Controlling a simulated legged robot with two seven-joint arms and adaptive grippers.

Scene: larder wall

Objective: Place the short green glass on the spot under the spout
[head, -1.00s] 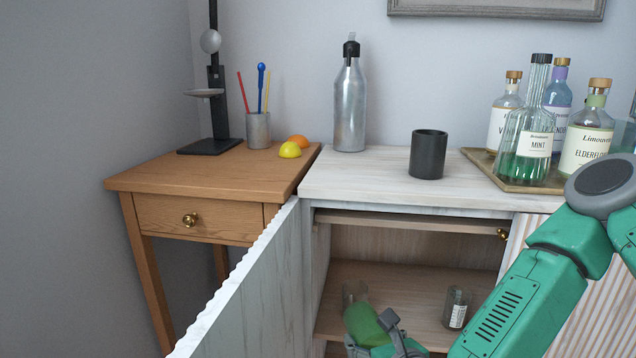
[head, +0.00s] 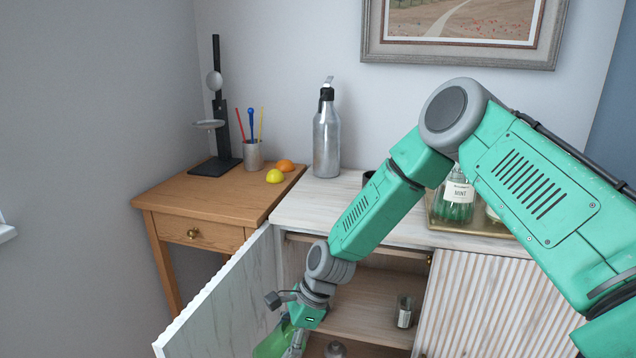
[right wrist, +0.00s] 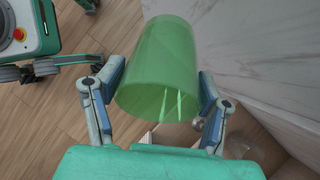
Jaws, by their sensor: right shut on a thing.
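My right gripper (head: 288,318) is shut on the short green glass (head: 272,344), low in front of the open cabinet and beside its door. In the right wrist view the translucent green glass (right wrist: 165,75) sits between the two fingers of the gripper (right wrist: 160,85). A silver bottle (head: 326,140) with a black top and a small spout stands upright on the white counter (head: 310,208). The surface around its base looks clear; no marked spot can be made out. My left gripper is not in view.
The open cabinet door (head: 225,305) stands left of my right gripper. A dark cup (head: 369,177) and the bottle tray (head: 470,226) are partly behind my arm. A wooden side table (head: 195,198) holds a black stand and fruit.

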